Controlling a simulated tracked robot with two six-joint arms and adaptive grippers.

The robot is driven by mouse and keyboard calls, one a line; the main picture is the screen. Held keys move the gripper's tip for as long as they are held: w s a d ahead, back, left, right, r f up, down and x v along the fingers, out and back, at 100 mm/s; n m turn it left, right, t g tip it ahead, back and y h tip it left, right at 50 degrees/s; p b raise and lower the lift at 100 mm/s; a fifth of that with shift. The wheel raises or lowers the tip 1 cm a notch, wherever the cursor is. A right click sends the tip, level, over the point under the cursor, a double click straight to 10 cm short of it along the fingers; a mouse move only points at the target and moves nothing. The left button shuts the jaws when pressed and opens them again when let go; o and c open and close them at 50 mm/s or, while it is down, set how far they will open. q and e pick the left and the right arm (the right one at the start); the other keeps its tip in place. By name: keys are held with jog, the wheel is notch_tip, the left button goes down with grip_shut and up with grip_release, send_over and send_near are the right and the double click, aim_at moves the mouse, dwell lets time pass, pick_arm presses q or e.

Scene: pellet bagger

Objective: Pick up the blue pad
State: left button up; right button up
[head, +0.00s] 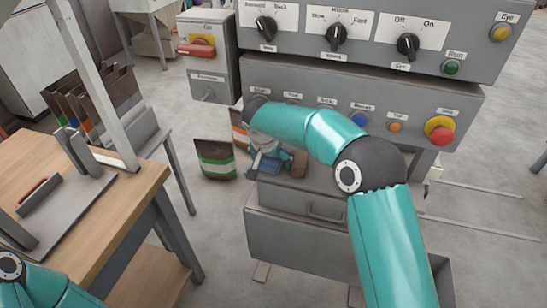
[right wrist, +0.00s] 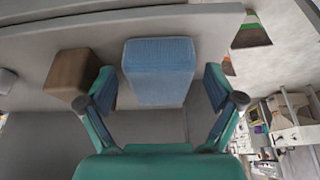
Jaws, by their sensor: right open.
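The blue pad (right wrist: 158,70) lies on a grey ledge of the machine, in the upper middle of the right wrist view. In the head view only a small part of the pad (head: 270,164) shows below my right gripper (head: 266,153). In the wrist view my right gripper (right wrist: 160,90) is open, with one finger on each side of the pad's near part. Gaps show between the pad and both fingers. My left gripper is out of view; only a piece of my left arm shows at the lower left of the head view.
A brown block (right wrist: 72,73) sits just left of the pad in the wrist view, close to one finger. The control panel (head: 350,95) with knobs and buttons stands above the ledge. A striped bag (head: 215,160) stands on the floor; a wooden table (head: 115,205) is at left.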

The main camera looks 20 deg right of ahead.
jog(key=c, duration=1.1)
jog(key=shift+s, duration=0.15)
jog(key=shift+c, duration=0.2)
jog(key=shift+s+a+r, duration=0.35)
jog(key=shift+r, duration=0.15)
jog(key=s+a+r+b, duration=0.1)
jog(key=s+a+r, duration=0.6)
jog(key=s, duration=0.3)
jog(key=shift+s+a+b, duration=0.25)
jog(key=shift+a+b, duration=0.05)
jog(key=shift+b, duration=0.1)
